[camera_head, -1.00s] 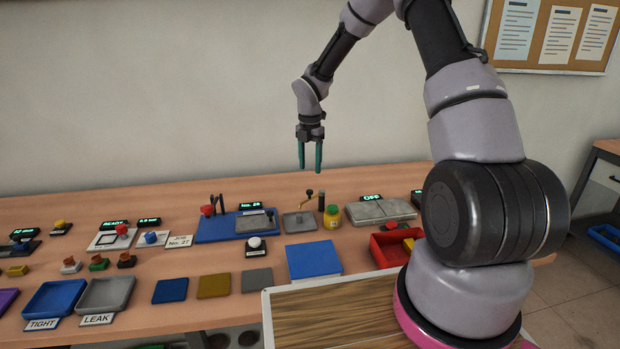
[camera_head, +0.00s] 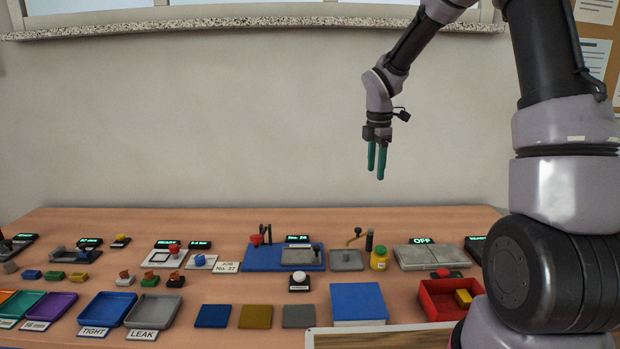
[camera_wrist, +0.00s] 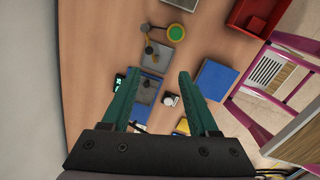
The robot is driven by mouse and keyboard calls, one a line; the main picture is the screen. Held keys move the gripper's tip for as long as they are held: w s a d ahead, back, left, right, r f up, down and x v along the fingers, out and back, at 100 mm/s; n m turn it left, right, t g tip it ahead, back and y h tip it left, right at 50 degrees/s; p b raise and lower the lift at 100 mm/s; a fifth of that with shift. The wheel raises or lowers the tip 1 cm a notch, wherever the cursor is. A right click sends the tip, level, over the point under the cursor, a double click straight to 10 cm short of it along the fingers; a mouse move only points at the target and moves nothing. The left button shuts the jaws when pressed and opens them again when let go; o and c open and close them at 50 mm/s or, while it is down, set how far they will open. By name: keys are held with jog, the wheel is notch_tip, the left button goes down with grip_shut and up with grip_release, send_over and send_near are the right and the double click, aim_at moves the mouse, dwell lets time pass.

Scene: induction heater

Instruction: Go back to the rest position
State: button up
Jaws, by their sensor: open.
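My gripper (camera_head: 377,160) hangs well above the back of the workbench (camera_head: 120,225), in front of the bare wall. Its two green fingers point down, apart and empty. In the wrist view my gripper (camera_wrist: 160,98) is open, with the bench top far below it. Nothing touches the fingers. Below it in the head view stand a grey plate with a lever (camera_head: 346,260) and a yellow-green jar (camera_head: 379,258).
A blue fixture (camera_head: 268,258), a blue block (camera_head: 358,302), a red bin (camera_head: 438,300) and a grey unit reading OFF (camera_head: 428,256) stand on the bench. Trays marked TIGHT (camera_head: 106,309) and LEAK (camera_head: 152,310) are at the front left. The air around my gripper is clear.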

jog(key=s+d+r+m+t, duration=0.1)
jog(key=s+r+m+t, duration=0.1)
jog(key=s+r+m, duration=0.4)
jog(key=s+d+r+m+t+y, duration=0.1)
jog(key=s+d+r+m+t, duration=0.1)
jog(key=s+r+m, duration=0.4)
jog(key=s+d+r+m+t+y, duration=0.1)
jog(key=s+r+m+t, duration=0.1)
jog(key=s+r+m, duration=0.5)
jog(key=s+m, duration=0.5)
jog(key=s, duration=0.3)
jog(key=shift+s+d+m, duration=0.25)
jog(key=shift+d+m, duration=0.05)
jog(key=shift+m, duration=0.1)
dwell(0.6)
